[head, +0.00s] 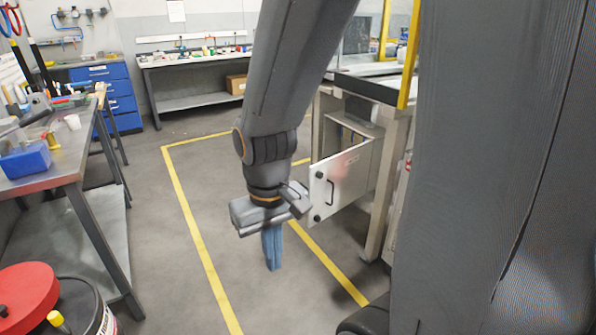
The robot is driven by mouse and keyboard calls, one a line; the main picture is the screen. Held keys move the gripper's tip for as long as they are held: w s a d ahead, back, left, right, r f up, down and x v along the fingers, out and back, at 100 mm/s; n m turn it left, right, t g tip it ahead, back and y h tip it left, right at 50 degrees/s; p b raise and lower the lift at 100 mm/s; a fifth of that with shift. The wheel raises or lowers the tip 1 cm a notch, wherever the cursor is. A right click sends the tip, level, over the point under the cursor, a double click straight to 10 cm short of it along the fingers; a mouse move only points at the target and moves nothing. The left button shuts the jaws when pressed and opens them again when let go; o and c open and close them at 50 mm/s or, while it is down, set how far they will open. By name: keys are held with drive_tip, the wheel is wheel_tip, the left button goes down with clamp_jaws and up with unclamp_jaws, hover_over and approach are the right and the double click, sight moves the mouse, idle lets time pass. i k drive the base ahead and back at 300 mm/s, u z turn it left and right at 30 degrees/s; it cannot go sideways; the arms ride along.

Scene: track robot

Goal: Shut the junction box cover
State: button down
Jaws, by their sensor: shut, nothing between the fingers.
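The junction box cover (343,183) is a light grey hinged door with a black handle and dark round knobs at its corners. It stands open, swung out from the junction box (345,118) on the side of a workbench frame. Part of the box's inside shows above the cover. My gripper (272,262) hangs to the left of the cover, pointing down. Its blue fingers are closed together and empty. The gripper's body is close to the cover's free left edge; I cannot tell whether they touch.
A steel table (60,150) with a blue bin stands at the left. A red-lidded drum (25,295) is at the lower left. A blue drawer cabinet (110,95) and a bench (195,65) stand at the back. Yellow-lined floor between them is clear.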

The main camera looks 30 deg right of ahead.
sight(345, 181)
drive_tip(key=i, duration=0.55)
drive_tip(key=z, duration=0.7)
drive_tip(key=i, duration=0.55)
drive_tip(key=z, duration=0.5)
